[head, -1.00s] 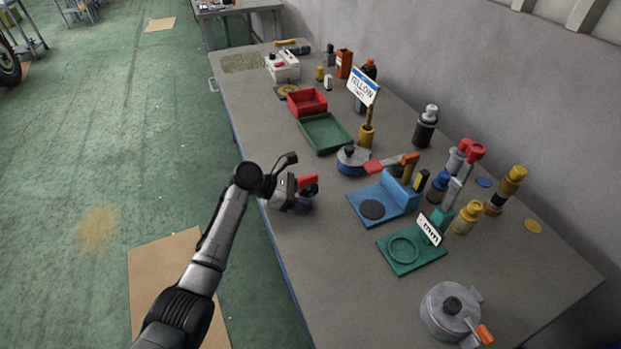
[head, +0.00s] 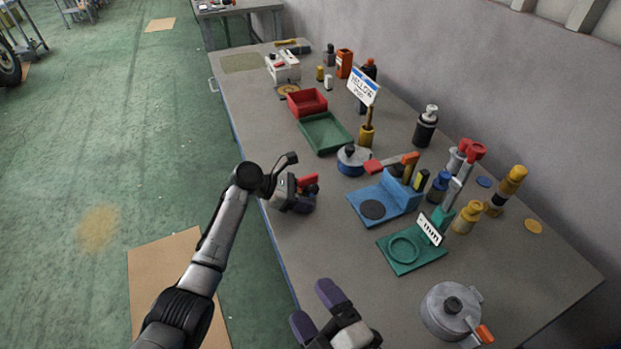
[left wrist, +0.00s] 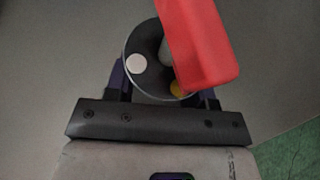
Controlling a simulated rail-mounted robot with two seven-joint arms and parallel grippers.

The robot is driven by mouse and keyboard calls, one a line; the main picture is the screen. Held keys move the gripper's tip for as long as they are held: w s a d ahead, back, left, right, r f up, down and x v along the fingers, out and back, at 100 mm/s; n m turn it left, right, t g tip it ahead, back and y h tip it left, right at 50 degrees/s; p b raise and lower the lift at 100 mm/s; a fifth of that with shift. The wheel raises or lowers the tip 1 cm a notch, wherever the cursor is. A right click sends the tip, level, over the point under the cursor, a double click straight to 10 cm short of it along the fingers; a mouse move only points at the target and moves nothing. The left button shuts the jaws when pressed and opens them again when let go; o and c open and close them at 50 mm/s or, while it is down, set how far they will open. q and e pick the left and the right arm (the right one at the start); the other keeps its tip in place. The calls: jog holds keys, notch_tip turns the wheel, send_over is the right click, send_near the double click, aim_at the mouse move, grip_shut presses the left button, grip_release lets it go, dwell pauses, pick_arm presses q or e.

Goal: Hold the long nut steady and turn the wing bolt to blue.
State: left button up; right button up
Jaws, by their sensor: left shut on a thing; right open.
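My left gripper (head: 300,198) is shut around a dark round body near the table's left edge, apparently the long nut. In the left wrist view the nut (left wrist: 147,78) sits between the fingers, its round top facing the camera. A red wing (left wrist: 205,50), apparently the wing bolt's, lies over the right part of this top; it also shows in the head view (head: 308,181). A white dot (left wrist: 136,64) and a partly covered yellow dot (left wrist: 177,88) show on the top. No blue mark is visible. My right gripper (head: 318,309) is open and empty at the bottom, its purple fingertips apart.
Right of my left gripper stand a blue fixture (head: 364,210), a green fixture (head: 392,260) and a grey round pot (head: 437,318). Red (head: 322,104) and green (head: 326,142) trays lie further back. A sign (head: 364,86) reads YELLOW. The table between the grippers is clear.

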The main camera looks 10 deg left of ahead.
jog(key=w+d+r+h, duration=0.2)
jog(key=w+h, duration=0.1)
jog(key=w, duration=0.2)
jog(key=a+r+n+y, duration=0.2)
jog(key=a+r+n, duration=0.1)
jog(key=a+n, duration=0.35)
jog(key=n+g+h, duration=0.2)
jog(key=n+h, duration=0.1)
jog(key=n, duration=1.4)
send_near(308, 177)
jog(key=x, duration=0.8)
jog(key=shift+w+a, duration=0.15)
jog(key=shift+w, duration=0.05)
jog(key=shift+c, duration=0.4)
